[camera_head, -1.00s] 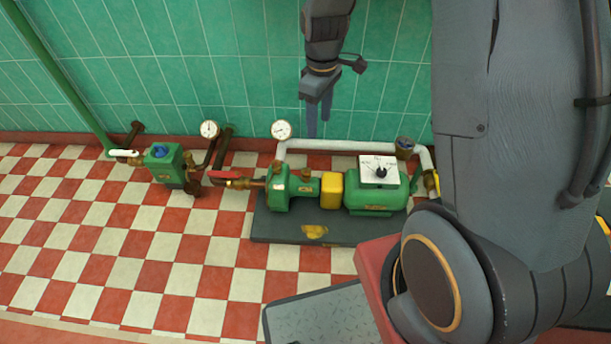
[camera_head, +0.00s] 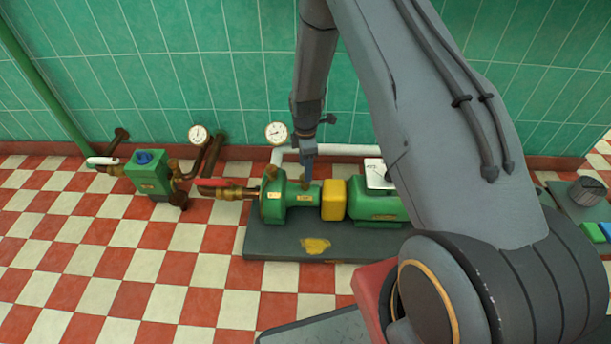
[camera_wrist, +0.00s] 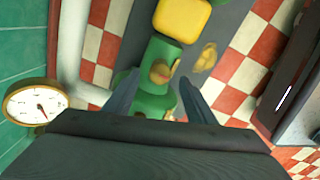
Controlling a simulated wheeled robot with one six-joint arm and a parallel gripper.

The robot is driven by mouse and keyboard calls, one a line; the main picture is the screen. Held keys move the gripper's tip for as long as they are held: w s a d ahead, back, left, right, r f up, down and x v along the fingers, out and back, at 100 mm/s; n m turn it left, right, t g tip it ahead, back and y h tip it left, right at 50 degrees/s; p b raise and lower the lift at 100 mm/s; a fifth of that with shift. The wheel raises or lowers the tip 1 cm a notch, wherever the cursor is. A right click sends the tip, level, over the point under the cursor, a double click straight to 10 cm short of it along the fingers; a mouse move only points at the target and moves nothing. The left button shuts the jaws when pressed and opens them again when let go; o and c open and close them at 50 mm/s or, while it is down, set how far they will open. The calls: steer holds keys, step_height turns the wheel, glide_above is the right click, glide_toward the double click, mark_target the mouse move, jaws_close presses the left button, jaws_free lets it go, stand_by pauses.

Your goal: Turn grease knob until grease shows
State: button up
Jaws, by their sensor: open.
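The green pump (camera_head: 292,208) stands on a dark plinth, with a small brass knob (camera_head: 304,184) on its bearing housing beside the yellow coupling guard. My gripper (camera_head: 309,170) points down just above this knob, largely seen edge-on in the head view. In the wrist view, my gripper (camera_wrist: 158,97) has its two fingers spread apart with nothing held. The brass knob (camera_wrist: 160,72) shows on the green housing between and slightly beyond the fingers. I cannot tell whether a finger touches it. No grease shows at the knob, which is small and partly hidden in the head view.
A yellow guard (camera_head: 333,198) and green motor (camera_head: 375,206) adjoin the housing. A pressure gauge (camera_head: 276,134) and white pipe (camera_head: 345,150) stand behind. A red-handled valve (camera_head: 222,184) is to the left. A yellow patch (camera_head: 315,246) lies on the plinth (camera_head: 275,246).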

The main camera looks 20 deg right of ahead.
steer(key=shift+f+b, duration=0.4)
steer(key=shift+f, duration=1.45)
steer(key=c, duration=1)
steer(key=shift+c, duration=0.2)
